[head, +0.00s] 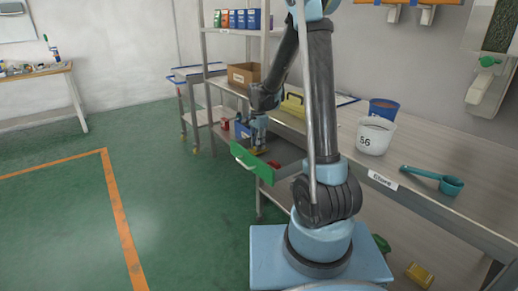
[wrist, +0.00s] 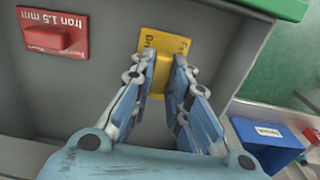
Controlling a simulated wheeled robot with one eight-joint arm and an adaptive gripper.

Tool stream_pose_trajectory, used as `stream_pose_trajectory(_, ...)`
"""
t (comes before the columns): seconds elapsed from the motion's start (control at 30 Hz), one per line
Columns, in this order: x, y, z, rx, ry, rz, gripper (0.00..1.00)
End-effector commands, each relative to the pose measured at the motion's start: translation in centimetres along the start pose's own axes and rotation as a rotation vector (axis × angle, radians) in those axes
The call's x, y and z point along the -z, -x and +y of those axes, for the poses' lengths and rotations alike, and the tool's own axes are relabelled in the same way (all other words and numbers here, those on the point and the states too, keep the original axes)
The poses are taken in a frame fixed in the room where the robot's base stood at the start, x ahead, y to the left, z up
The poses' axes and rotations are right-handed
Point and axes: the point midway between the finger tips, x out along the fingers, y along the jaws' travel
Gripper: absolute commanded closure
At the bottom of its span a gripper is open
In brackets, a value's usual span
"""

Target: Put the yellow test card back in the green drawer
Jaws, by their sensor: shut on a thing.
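The green drawer (head: 241,155) is pulled out from under the bench; its green front also shows at the top right of the wrist view (wrist: 262,7). The yellow test card (wrist: 180,44) is inside the grey drawer, near its green front. My gripper (wrist: 163,70) is shut on the raised grip of the yellow card. In the head view my gripper (head: 258,136) points down into the drawer, with the yellow card (head: 258,150) below it. A red card marked "Iron 1.5 mm" (wrist: 54,36) lies beside it. I cannot tell whether the yellow card touches the drawer floor.
A blue bin (head: 242,131) and red items (head: 225,124) stand on a shelf left of the drawer. The bench top holds a cardboard box (head: 243,76), a yellow case (head: 292,106), a white bucket (head: 375,137) and a teal scoop (head: 436,179). The floor at left is clear.

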Motion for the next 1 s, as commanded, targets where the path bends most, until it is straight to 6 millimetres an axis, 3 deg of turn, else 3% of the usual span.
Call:
stream_pose_trajectory(0.2, 0.0, -1.7, 0.0, 0.000, 0.000, 0.000, 1.00)
stream_pose_trajectory(0.53, 0.0, -1.8, 0.0, 0.000, 0.000, 0.000, 1.00)
stream_pose_trajectory(0.57, 0.0, -1.9, 0.0, 0.000, 0.000, 0.000, 0.82)
stream_pose_trajectory(0.63, 0.0, -1.8, 0.0, 0.000, 0.000, 0.000, 0.66)
stream_pose_trajectory(1.0, 0.1, -1.7, 0.1, 0.000, -0.001, 0.000, 0.64)
